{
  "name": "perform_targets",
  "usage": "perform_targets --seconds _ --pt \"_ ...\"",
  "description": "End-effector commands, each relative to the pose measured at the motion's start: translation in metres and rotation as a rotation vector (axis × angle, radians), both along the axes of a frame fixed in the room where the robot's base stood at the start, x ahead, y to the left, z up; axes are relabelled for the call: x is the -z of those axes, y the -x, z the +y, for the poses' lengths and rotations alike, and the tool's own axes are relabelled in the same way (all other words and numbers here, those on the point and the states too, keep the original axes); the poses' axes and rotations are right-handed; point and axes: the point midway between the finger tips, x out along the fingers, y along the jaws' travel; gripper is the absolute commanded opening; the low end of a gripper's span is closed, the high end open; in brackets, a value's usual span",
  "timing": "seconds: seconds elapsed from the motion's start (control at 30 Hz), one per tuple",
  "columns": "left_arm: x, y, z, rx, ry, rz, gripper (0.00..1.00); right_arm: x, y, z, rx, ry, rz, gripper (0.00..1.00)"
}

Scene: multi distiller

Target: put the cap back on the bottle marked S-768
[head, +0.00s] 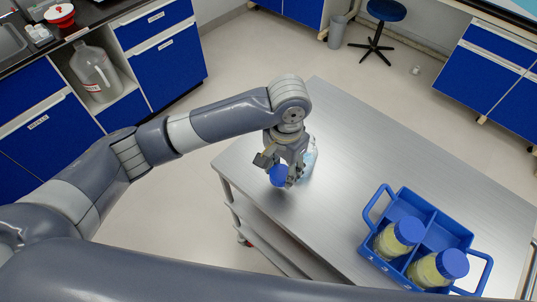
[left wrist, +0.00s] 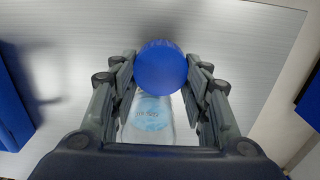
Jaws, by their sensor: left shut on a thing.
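My left gripper (head: 283,164) is shut on a round blue cap (head: 278,176) above the steel table. In the left wrist view, the cap (left wrist: 161,67) sits between the two fingers of the gripper (left wrist: 161,76). A clear bottle (head: 309,163) stands on the table just behind the gripper and is partly hidden by it. In the left wrist view, the bottle (left wrist: 150,122) shows below the cap, with a pale blue label whose text is too small to read. The cap hides part of the bottle, so I cannot tell whether they touch. My right gripper is not in view.
A blue carrier (head: 437,229) on the table (head: 345,125) holds two yellowish bottles (head: 390,243) (head: 428,272) with blue caps. The table's middle is clear. A large clear jug (head: 93,72) stands in a cabinet at left. A stool (head: 385,12) stands beyond the table.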

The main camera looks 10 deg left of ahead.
Motion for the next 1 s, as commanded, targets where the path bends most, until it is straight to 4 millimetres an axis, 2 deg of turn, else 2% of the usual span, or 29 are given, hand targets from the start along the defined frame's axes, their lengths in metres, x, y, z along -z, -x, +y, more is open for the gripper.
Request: perform_targets --seconds 0.2,0.4,0.83,1.0 --pt "-0.002 0.023 -0.022 0.002 0.001 0.002 0.34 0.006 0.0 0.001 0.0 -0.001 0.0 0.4" --pt "-0.003 0.031 -0.029 0.0 -0.001 0.001 0.34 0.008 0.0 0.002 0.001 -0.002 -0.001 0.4" --pt "-0.004 0.032 -0.029 -0.001 -0.001 0.001 0.34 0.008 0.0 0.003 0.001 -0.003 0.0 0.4" --pt "0.005 0.035 -0.014 -0.051 -0.002 0.003 0.34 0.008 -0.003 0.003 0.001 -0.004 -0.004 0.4"
